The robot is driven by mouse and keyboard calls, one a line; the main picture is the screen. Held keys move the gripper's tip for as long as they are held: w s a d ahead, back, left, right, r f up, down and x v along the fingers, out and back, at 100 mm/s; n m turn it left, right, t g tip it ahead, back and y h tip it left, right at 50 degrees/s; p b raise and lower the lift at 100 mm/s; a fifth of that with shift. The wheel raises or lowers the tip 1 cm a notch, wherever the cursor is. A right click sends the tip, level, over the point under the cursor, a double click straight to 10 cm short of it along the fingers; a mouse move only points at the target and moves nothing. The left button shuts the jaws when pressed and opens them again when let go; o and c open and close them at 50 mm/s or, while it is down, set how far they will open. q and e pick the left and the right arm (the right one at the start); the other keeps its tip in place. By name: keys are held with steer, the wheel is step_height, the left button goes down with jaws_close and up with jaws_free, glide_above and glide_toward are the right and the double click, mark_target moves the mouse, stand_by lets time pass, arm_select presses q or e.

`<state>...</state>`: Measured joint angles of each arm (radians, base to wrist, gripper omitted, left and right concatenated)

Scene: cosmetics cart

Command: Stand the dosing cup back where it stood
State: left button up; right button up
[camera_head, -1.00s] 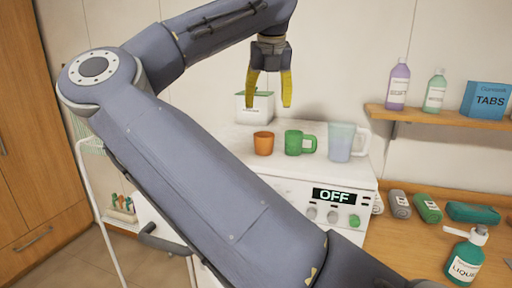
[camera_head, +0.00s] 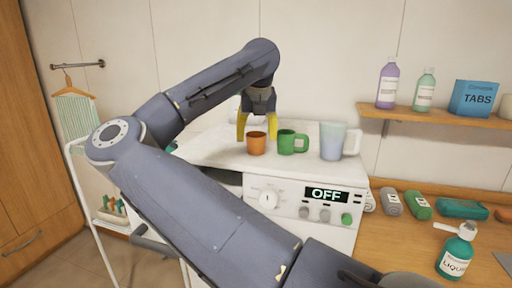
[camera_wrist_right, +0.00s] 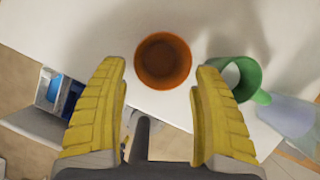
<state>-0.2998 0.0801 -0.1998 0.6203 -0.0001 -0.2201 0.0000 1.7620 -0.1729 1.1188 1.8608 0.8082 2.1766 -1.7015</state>
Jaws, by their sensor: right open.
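A small orange cup (camera_head: 257,146), the likeliest dosing cup, stands upright on the white machine top (camera_head: 205,150). My right gripper (camera_head: 257,134) is open, pointing down just above and behind it in the head view. In the right wrist view the orange cup (camera_wrist_right: 163,60) lies between and slightly beyond the open yellow fingertips (camera_wrist_right: 160,68); I see no grip on it. A green mug (camera_head: 287,143) stands close on its right, and a clear jug (camera_head: 332,142) farther right. My left gripper is not in view.
The machine's front panel (camera_head: 285,205) reads OFF. A shelf (camera_head: 430,116) with bottles and a TABS box (camera_head: 474,98) is at right. In the wrist view the green mug (camera_wrist_right: 240,78) is near the right finger.

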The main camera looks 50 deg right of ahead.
mark_target(256, 144)
steer(key=shift+d+x, duration=0.2)
steer(key=shift+x, duration=2.35)
steer(key=shift+r, duration=0.1)
steer(key=shift+c, duration=0.2)
steer(key=c, duration=0.9)
steer(key=shift+o, duration=0.2)
steer(key=shift+r, duration=0.15)
